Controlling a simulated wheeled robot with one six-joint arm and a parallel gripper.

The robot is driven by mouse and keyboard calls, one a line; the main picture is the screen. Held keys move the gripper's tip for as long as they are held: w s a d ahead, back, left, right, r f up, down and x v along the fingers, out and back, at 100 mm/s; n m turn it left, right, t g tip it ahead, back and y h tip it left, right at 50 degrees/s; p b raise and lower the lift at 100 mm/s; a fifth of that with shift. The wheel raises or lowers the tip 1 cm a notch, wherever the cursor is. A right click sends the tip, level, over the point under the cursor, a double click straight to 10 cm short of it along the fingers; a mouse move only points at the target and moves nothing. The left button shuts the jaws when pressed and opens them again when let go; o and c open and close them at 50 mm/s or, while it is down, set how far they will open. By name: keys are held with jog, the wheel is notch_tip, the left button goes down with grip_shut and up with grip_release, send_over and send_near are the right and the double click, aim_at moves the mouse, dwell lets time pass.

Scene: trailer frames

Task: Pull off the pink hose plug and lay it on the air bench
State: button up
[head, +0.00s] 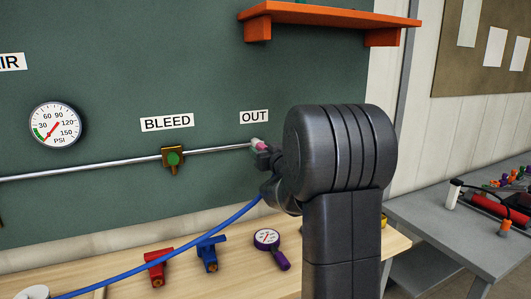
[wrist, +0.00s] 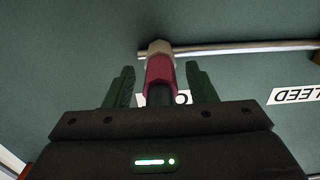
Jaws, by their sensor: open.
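The pink hose plug (head: 259,144) sits at the right end of the silver pipe, below the OUT label, partly hidden by my arm. In the wrist view the pink plug (wrist: 160,73) joins a pale fitting (wrist: 160,47) at the pipe's end. My gripper (wrist: 160,68) is open, with one green finger on each side of the plug and a visible gap on both sides. In the head view my gripper (head: 264,158) is mostly hidden behind my arm. A wooden bench (head: 225,277) stands below the green board.
A blue hose (head: 190,243) runs up behind my arm; its end is hidden. A red valve (head: 157,267), a blue valve (head: 208,252) and a purple gauge (head: 268,240) lie on the wooden bench. An orange shelf (head: 325,16) juts out above. A grey bench (head: 430,225) stands right.

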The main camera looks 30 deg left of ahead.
jog(key=shift+c, duration=0.4)
grip_shut()
jog(key=shift+s, duration=0.1)
jog(key=shift+s+d, duration=0.1)
jog(key=shift+d, duration=0.05)
jog(key=shift+b+v, duration=0.45)
jog(key=shift+v, duration=2.25)
